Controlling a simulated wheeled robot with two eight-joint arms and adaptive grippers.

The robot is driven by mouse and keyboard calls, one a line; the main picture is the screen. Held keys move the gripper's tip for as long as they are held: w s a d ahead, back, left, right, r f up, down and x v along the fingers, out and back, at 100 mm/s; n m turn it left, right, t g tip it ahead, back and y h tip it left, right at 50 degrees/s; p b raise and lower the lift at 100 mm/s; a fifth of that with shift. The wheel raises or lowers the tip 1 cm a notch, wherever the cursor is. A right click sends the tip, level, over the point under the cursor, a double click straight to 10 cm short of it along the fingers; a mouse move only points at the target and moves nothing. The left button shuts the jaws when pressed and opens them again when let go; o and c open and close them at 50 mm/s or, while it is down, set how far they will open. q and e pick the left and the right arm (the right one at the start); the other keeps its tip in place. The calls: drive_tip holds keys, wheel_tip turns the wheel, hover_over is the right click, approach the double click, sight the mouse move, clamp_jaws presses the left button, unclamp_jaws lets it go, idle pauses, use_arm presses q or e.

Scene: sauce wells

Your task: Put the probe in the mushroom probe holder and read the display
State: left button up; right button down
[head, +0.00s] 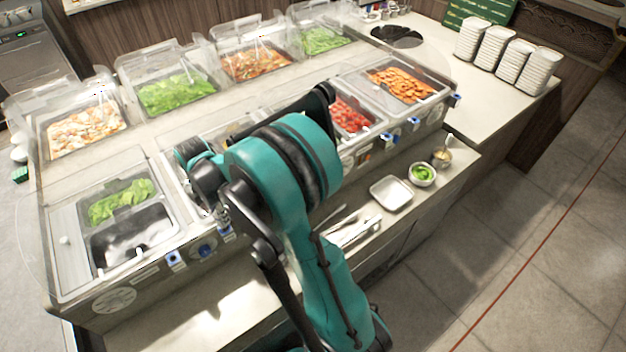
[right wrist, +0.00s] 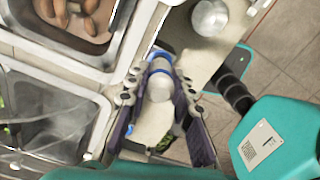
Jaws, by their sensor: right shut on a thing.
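My right gripper (right wrist: 160,98) is shut on a pale, rounded piece with blue parts (right wrist: 160,82), which looks like the probe. In the head view my right gripper (head: 207,182) is over the middle of the food counter, and my arm hides what it holds. Blue fittings (head: 205,250) are on the counter's front panel, with others to the right (head: 387,137). I cannot tell which is the mushroom holder, and no display is readable. A pan of brown pieces (right wrist: 90,18), possibly mushrooms, shows in the right wrist view. My left gripper is not in view.
Clear guards (head: 150,62) stand over the back pans. On the front ledge are a white tray (head: 391,193), a bowl of green slices (head: 422,174), a small metal cup (head: 441,157) and utensils (head: 352,231). Stacked white dishes (head: 540,72) stand at the right. The front-left ledge is clear.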

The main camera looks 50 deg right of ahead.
drive_tip(key=shift+r+p, duration=1.95)
drive_tip(key=shift+r, duration=1.2)
drive_tip(key=shift+s+f, duration=0.1)
